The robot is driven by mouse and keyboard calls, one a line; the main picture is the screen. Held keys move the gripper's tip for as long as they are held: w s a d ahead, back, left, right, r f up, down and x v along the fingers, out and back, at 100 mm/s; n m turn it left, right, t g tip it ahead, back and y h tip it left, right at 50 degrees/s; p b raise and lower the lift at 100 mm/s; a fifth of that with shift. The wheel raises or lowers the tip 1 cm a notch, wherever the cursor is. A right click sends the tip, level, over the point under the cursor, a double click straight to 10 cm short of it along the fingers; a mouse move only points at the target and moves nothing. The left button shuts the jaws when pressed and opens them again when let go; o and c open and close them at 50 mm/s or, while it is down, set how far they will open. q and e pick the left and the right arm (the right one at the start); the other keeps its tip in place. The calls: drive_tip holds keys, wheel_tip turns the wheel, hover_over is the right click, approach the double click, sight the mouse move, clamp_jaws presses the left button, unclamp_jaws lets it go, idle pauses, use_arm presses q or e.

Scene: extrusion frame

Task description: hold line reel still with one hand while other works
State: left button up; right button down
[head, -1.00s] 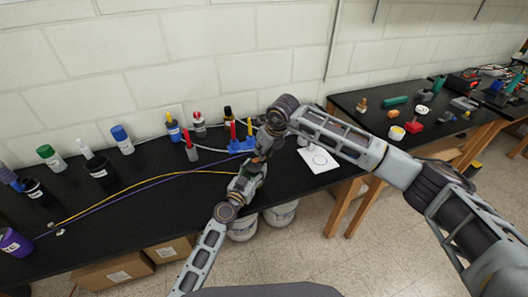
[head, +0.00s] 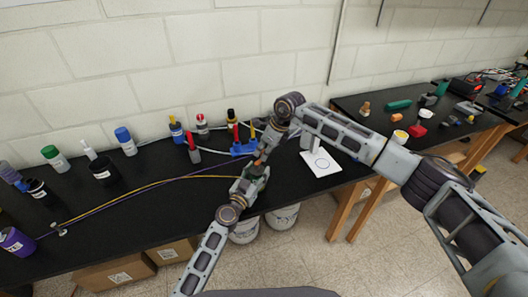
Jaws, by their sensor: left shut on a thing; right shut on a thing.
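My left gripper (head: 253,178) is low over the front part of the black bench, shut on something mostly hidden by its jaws. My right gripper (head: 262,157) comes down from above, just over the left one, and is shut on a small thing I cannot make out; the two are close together. A yellow line (head: 150,187) and a dark purple line (head: 125,197) run from the bench's left side towards my grippers. I cannot clearly make out the line reel; it may be hidden by the grippers.
A blue holder (head: 240,149) stands just behind my grippers. Several bottles, including a blue-capped one (head: 126,142), line the back. A purple labelled container (head: 15,242) stands at far left. The front middle of the black bench (head: 150,222) is clear.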

idle(0.4)
drive_tip(key=c, duration=1.3)
unclamp_jaws()
drive_tip(key=shift+c, duration=0.2)
drive_tip(key=shift+r, duration=0.15)
drive_tip(key=v, duration=1.1)
drive_tip(key=shift+r, duration=0.35)
drive_tip(key=shift+d, duration=0.15)
